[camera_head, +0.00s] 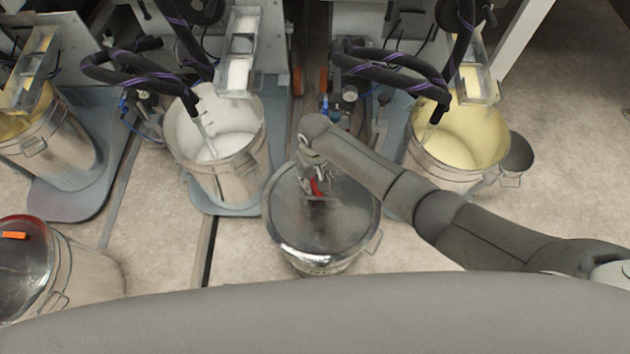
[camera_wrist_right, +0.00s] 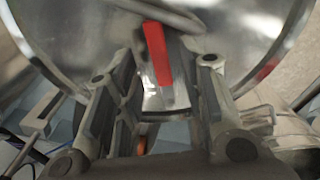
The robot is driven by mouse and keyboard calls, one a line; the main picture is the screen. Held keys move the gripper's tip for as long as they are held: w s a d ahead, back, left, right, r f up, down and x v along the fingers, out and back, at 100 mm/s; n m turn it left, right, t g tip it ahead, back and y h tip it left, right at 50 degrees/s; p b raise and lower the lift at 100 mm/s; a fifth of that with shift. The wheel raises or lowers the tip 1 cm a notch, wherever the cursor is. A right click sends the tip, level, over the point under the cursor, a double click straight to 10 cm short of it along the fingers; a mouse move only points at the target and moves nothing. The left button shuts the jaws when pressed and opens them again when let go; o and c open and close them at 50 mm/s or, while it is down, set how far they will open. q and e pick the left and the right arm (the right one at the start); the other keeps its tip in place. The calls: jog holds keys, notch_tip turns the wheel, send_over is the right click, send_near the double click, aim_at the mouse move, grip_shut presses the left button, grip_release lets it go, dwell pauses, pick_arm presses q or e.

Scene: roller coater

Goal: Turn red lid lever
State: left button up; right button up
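The red lever (camera_head: 316,188) lies on the shiny metal lid (camera_head: 318,228) of a closed drum at the centre of the head view. In the right wrist view the red lever (camera_wrist_right: 157,52) shows as a narrow upright bar on the lid (camera_wrist_right: 80,35). My right gripper (camera_head: 313,172) is over the lid, close to the lever. In the wrist view the two fingers of my right gripper (camera_wrist_right: 166,66) are apart, with the lever between and just beyond the tips. I see no grip on it. My left gripper is in neither view.
An open drum of white liquid (camera_head: 218,175) stands left of the lidded drum. An open drum of yellow liquid (camera_head: 455,140) stands behind right. Another lidded drum (camera_head: 75,285) with an orange-red lever is at the far left. Black hoses (camera_head: 390,65) hang over the open drums.

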aim_at(315, 187)
jog(key=shift+r, duration=2.85)
jog(key=shift+c, duration=0.4)
